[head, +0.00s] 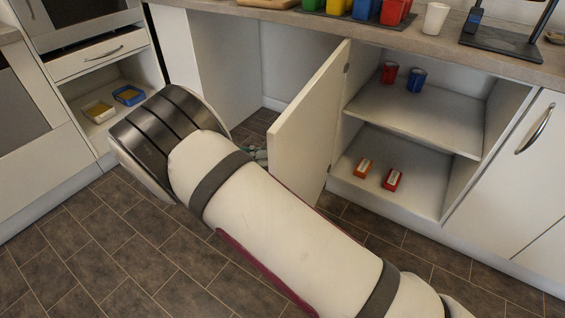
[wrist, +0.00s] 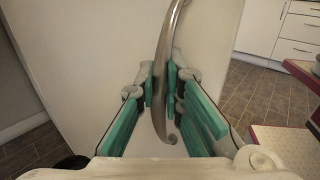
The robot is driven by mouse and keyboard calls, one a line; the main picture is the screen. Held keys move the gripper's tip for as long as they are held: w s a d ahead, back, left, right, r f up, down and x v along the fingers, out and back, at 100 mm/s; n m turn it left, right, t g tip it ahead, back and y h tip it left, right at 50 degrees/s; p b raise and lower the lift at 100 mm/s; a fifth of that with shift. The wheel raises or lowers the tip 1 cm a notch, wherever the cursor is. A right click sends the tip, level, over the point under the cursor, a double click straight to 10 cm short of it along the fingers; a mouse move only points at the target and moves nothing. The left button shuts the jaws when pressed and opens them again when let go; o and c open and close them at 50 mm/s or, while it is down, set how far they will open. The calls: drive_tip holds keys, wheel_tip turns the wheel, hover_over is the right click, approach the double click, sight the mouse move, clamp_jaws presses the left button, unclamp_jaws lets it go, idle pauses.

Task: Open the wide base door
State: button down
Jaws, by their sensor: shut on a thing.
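The wide base door (head: 310,125) is a white panel that stands swung well open on its hinge at the left of the cabinet opening. In the wrist view the door (wrist: 90,50) fills the left and middle, with its curved metal handle (wrist: 169,45) running upward. My gripper (wrist: 160,88) has its green-padded fingers on both sides of the handle and is shut on it. In the head view my arm hides most of my gripper (head: 256,156), and the handle is hidden behind the door.
The open cabinet shows a shelf (head: 430,118) with a red cup and a blue cup, and small boxes below. The worktop (head: 460,50) holds coloured containers, a white cup and a dark stand. Left of the door is an open space under the worktop. The tiled floor (head: 140,260) is clear.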

drive_tip(key=shift+w+a+f, duration=0.1)
drive_tip(key=shift+w+a, duration=0.05)
drive_tip(key=shift+a, duration=0.45)
drive_tip(key=shift+w+a, duration=0.15)
drive_tip(key=shift+a, duration=0.4)
drive_tip(key=c, duration=1.7)
unclamp_jaws()
drive_tip(key=shift+d, duration=0.1)
drive_tip(key=shift+w, duration=0.1)
drive_tip(key=s+a, duration=0.1)
drive_tip(key=a, duration=0.6)
drive_tip(key=shift+a, duration=0.25)
drive_tip(key=shift+s, duration=0.1)
drive_tip(key=shift+s, duration=0.1)
